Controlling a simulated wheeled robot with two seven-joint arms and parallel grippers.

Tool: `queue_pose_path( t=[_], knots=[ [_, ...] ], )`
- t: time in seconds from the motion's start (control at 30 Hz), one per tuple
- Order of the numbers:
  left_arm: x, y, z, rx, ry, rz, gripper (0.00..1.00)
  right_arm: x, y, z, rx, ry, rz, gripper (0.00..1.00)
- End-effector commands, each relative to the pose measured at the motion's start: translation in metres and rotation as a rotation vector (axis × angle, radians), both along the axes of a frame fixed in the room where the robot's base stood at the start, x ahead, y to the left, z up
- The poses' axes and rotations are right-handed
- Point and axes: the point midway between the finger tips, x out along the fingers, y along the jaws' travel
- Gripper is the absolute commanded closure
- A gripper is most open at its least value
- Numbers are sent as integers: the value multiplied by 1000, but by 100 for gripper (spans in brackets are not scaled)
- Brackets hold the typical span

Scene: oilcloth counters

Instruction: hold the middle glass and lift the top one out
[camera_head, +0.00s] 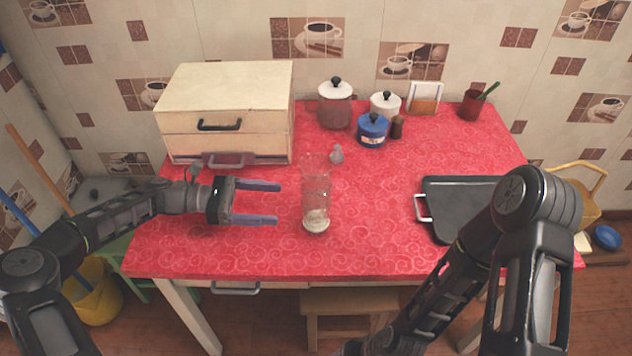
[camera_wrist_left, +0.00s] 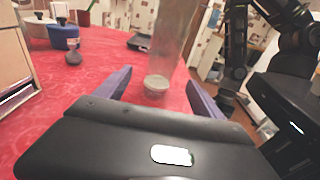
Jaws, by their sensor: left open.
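A tall stack of clear glasses (camera_head: 316,196) stands upright near the middle of the red table, with a pale thick base at the bottom. The glasses are so transparent that I cannot clearly tell the top, middle and bottom ones apart. My left gripper (camera_head: 278,203) is open and empty, just left of the stack, its fingers pointing right towards it. In the left wrist view the stack (camera_wrist_left: 172,48) shows beyond the fingers, between their tips, and its top is cut off. My right arm is on the right; its gripper does not show.
A cream drawer box (camera_head: 225,110) stands at the back left. Canisters, a blue one (camera_head: 373,130) among them, stand at the back. A small grey object (camera_head: 337,154) lies behind the stack. A black tray (camera_head: 455,200) lies on the right. The red table (camera_head: 385,240) is clear in front.

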Motion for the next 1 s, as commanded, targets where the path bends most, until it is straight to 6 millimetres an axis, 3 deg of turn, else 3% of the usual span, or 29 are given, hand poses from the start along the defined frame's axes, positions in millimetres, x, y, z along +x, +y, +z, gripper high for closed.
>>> queue_pose_path(
  t=[0.53, 1.0],
  knots=[
    [0, -9, -1, -1, -1, -2, 22, 0, 0, 0, 0, 0, 0, 27],
    [-1, -71, -6, -1, 0, -4, 22, 0, 0, -2, 0, 0, 0, 27]
  ],
)
